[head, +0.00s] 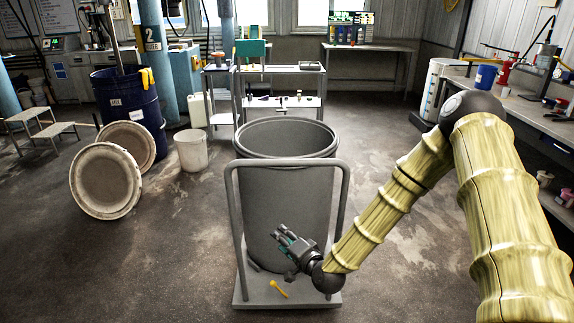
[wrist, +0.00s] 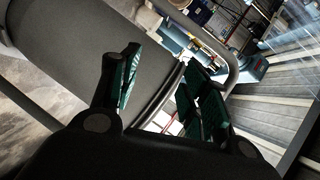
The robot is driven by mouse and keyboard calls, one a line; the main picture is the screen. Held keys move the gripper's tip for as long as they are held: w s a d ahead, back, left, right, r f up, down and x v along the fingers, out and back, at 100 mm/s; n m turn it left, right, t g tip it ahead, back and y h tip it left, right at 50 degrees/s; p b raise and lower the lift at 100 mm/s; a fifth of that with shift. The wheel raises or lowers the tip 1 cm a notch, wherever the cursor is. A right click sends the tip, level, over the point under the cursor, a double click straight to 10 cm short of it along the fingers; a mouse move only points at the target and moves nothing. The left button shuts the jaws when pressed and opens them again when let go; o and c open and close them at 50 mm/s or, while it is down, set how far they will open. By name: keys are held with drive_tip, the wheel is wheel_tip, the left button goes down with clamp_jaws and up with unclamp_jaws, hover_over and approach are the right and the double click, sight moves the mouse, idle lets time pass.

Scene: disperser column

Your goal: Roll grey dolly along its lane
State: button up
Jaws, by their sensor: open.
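The grey dolly (head: 250,292) stands in the middle of the head view, with a flat base and an upright tube handle (head: 290,162) on the near side. A large open grey drum (head: 287,190) stands upright on it and also shows in the wrist view (wrist: 85,55). My gripper (head: 282,236) is open and empty, low in front of the drum and between the handle's uprights, below its top bar. I cannot tell whether it touches the drum or handle. In the wrist view, its green-padded fingers (wrist: 160,75) are apart, with a tube of the handle (wrist: 232,72) beyond the right finger.
A small yellow object (head: 278,288) lies on the dolly base. Round lids (head: 106,181) lean by a blue drum (head: 128,100) at left, near a white bucket (head: 191,151). A cart (head: 265,68) stands behind the drum. A bench (head: 530,105) runs along the right. The floor left of the dolly is clear.

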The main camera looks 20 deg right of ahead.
sight(289, 165)
drive_tip(key=w+d+r+m+t+h, duration=0.1)
drive_tip(key=w+d+r+m+t, duration=0.2)
drive_tip(key=r, duration=0.5)
drive_tip(key=w+d+r+m+t+h, duration=0.1)
drive_tip(key=w+d+r+t, duration=0.1)
drive_tip(key=w+d+r, duration=0.4)
drive_tip(key=w+r, duration=0.1)
drive_tip(key=w, duration=0.2)
drive_tip(key=w+a+r+p, duration=0.1)
drive_tip(key=w, duration=0.2)
drive_tip(key=w+a+r, duration=0.1)
drive_tip(key=w, duration=0.2)
drive_tip(key=shift+w+a+p, duration=0.25)
drive_tip(key=shift+p, duration=0.1)
clamp_jaws()
